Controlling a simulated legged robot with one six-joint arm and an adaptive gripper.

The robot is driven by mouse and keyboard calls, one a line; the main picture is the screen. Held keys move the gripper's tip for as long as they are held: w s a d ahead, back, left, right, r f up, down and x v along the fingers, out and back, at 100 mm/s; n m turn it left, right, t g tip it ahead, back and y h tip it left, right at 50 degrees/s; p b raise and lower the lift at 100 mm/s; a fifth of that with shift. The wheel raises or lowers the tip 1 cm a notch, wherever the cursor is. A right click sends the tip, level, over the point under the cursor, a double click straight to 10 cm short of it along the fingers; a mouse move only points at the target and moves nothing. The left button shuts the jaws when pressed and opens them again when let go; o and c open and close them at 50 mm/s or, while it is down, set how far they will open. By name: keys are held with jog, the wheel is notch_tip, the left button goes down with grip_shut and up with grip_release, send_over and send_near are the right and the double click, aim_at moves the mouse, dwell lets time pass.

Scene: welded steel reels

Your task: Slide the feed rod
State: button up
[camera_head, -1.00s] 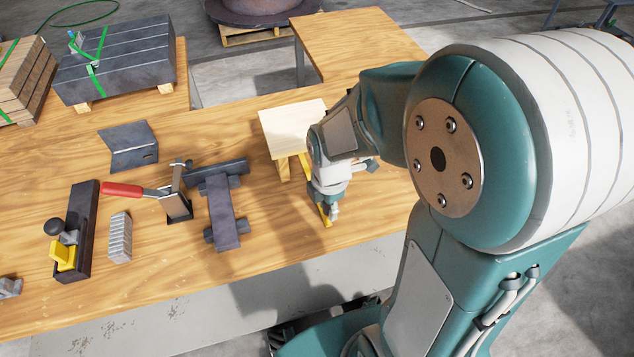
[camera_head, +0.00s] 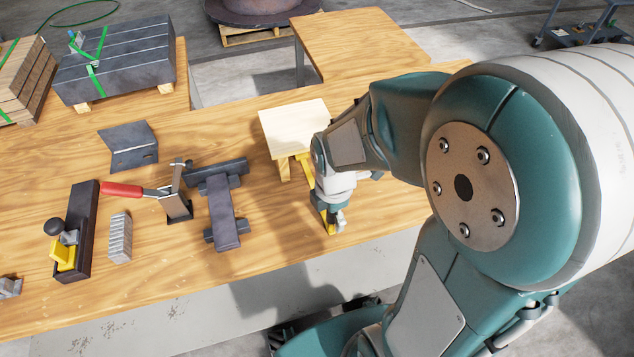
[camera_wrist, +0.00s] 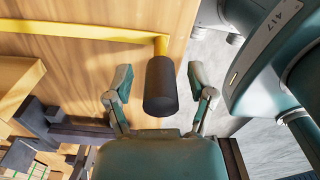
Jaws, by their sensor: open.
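In the wrist view, a yellow rod (camera_wrist: 85,31) ends in a dark cylindrical grip (camera_wrist: 161,88), which I take to be the feed rod's handle. My gripper (camera_wrist: 159,86) is open, with one finger on each side of the grip and visible gaps between. In the head view my gripper (camera_head: 334,222) is low over the table near its front edge. A little yellow (camera_head: 327,221) shows beside it; the dark grip is hidden there. A pale wooden board on legs (camera_head: 293,125) stands just behind my gripper.
On the wooden table (camera_head: 290,262), left of my gripper, stand a dark steel bracket (camera_head: 222,210), a red-handled clamp (camera_head: 125,190), a grey ribbed block (camera_head: 119,238) and a dark rail with a black knob (camera_head: 75,235). A bent plate (camera_head: 130,147) lies behind them.

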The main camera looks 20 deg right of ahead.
jog(key=shift+r, duration=3.45)
jog(key=shift+s+r+m, duration=0.1)
jog(key=shift+r+m, duration=0.35)
jog(key=shift+m, duration=0.05)
jog(key=s+r+m+t, duration=0.5)
jog(key=r+m, duration=0.5)
jog(key=m, duration=0.9)
jog(key=shift+s+r+t, duration=0.25)
jog(key=shift+s+t, duration=0.05)
jog(key=shift+s, duration=0.4)
